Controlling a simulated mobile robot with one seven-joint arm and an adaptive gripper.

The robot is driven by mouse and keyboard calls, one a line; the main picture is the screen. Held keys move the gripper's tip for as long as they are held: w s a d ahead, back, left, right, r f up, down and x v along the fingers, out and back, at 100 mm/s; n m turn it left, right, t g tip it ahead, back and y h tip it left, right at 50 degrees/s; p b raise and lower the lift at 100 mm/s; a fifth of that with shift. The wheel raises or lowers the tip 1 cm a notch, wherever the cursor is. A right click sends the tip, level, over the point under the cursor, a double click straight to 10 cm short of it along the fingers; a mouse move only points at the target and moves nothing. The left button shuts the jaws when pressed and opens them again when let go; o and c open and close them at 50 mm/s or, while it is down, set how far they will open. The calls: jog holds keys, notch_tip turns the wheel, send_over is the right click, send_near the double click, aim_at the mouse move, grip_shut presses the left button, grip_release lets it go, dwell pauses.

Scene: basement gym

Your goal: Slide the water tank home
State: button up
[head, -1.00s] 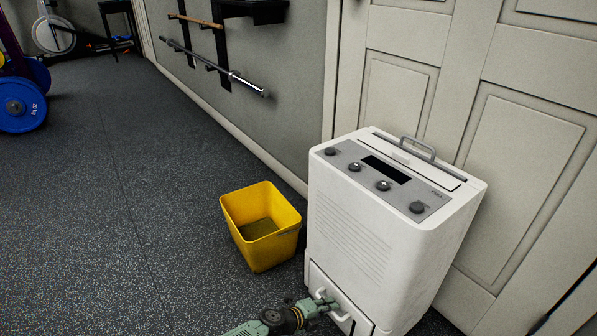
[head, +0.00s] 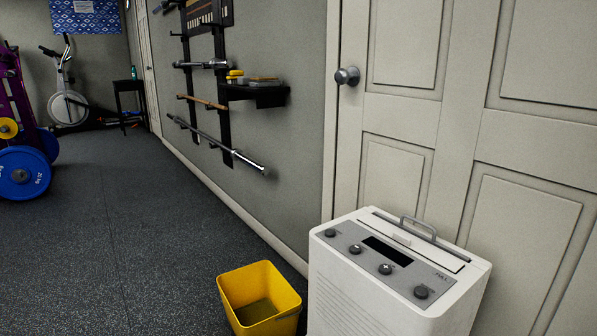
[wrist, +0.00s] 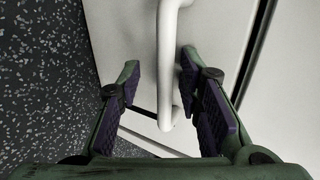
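The white dehumidifier (head: 385,285) stands against the door, with its grey control panel and top handle showing in the head view. Its lower front, where the water tank sits, is below the edge of that view. In the wrist view the white tank front (wrist: 120,35) fills the upper middle, with a white bar handle (wrist: 166,75) standing out from it. My gripper (wrist: 160,62) is open, with one purple-padded finger on each side of the handle. Gaps show between the handle and both fingers. A dark seam runs along the right. I cannot tell how far the tank sits out.
A yellow bucket (head: 230,298) stands on the floor just left of the dehumidifier. A wall rack (head: 222,95) holds bars behind it. Blue weight plates (head: 22,172) stand at the far left. The dark floor (head: 120,240) left of the bucket is clear.

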jog(key=shift+o, duration=0.3)
jog(key=p+v, duration=0.5)
jog(key=v, duration=0.4)
jog(key=shift+p, duration=0.3)
jog(key=shift+a, duration=0.1)
dwell(0.4)
